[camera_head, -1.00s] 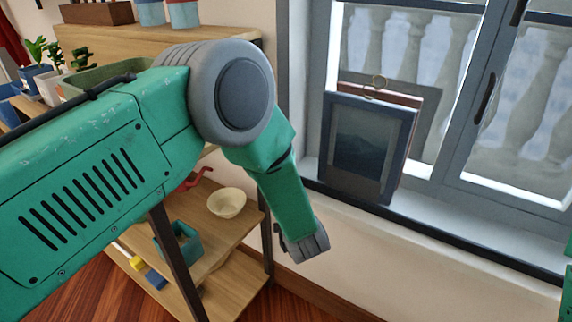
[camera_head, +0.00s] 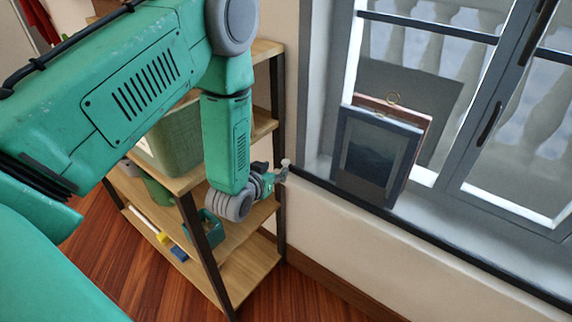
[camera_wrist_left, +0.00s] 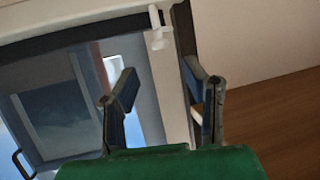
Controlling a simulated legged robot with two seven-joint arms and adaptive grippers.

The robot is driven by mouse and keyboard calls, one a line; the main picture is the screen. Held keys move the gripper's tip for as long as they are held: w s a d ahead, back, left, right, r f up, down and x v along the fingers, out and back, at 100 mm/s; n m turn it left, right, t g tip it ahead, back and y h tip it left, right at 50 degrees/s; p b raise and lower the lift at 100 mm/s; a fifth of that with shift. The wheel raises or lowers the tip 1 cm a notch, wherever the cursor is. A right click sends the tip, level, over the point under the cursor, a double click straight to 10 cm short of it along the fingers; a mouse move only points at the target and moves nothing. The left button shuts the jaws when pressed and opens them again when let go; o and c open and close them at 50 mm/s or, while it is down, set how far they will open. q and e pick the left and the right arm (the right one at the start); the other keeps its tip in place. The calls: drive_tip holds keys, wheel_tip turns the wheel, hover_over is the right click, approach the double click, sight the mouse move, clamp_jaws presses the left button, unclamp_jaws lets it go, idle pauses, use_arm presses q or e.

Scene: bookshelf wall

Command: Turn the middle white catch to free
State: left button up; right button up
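A small white catch (camera_head: 285,168) shows at the edge of the wall by the window sill, close to the tip of my left gripper (camera_head: 274,177). In the left wrist view a white catch (camera_wrist_left: 157,28) hangs at the top, beyond my left gripper (camera_wrist_left: 160,84). Its two fingers are spread wide with nothing between them, and they look apart from the catch. A second pale piece (camera_wrist_left: 196,114) shows partly behind the right finger; I cannot tell what it is. I cannot tell which catch is the middle one. My right gripper is not in view.
Framed pictures (camera_head: 375,155) lean on the window sill at the right. A wooden shelf unit (camera_head: 258,262) with a green bin (camera_head: 172,145) and a teal container (camera_head: 213,232) stands beside and below my left forearm. The wall below the sill is clear.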

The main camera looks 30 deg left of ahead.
sight(285, 162)
use_arm(q)
drive_tip(key=b+x, duration=0.1)
drive_tip(key=x, duration=0.6)
drive_tip(key=shift+w, duration=0.1)
clamp_jaws()
